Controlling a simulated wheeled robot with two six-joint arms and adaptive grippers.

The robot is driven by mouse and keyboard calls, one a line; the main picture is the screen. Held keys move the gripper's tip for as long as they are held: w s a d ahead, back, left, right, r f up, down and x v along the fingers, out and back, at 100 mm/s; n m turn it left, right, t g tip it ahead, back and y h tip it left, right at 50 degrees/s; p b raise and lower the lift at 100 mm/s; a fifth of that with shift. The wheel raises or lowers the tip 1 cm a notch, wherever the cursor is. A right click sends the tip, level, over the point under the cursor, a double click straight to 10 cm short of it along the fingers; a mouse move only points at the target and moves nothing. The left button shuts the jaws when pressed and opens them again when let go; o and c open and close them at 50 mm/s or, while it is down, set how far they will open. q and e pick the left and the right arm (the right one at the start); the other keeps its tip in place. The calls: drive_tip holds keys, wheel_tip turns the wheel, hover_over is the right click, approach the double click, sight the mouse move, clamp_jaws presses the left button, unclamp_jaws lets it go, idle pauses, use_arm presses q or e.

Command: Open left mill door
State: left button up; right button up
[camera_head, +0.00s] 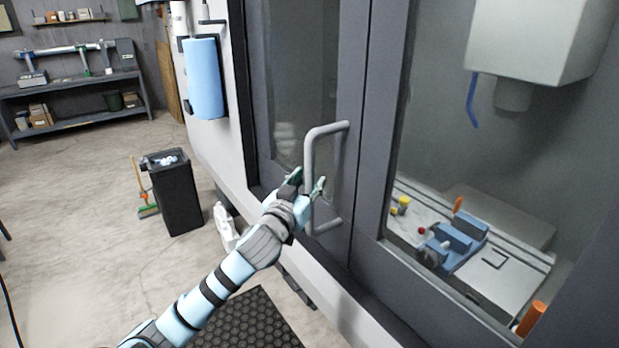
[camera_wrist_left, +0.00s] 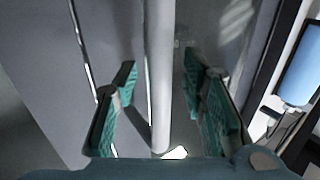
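The left mill door (camera_head: 350,75) is a dark grey framed panel with a window, and it looks shut. Its light grey D-shaped handle (camera_head: 309,160) stands upright near the door's right edge. My left gripper (camera_head: 308,184) is at the handle's bar, around its middle to lower part. In the left wrist view the handle bar (camera_wrist_left: 160,70) runs upright between the two green finger pads of the gripper (camera_wrist_left: 160,105). The fingers are apart, with visible gaps on both sides of the bar. My right gripper is not in view.
The right door's window (camera_head: 420,130) shows a blue vise (camera_head: 462,240) on the mill table inside. A black bin (camera_head: 174,195), a broom (camera_head: 142,190) and a blue paper roll (camera_head: 203,80) are to the left. A black mat (camera_head: 245,322) lies below; floor further left is clear.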

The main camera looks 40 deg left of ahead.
use_arm(q)
drive_tip(key=shift+w+r, duration=0.1)
drive_tip(key=shift+w, duration=0.55)
drive_tip(key=shift+a, duration=0.2)
drive_tip(key=shift+c, duration=0.3)
clamp_jaws()
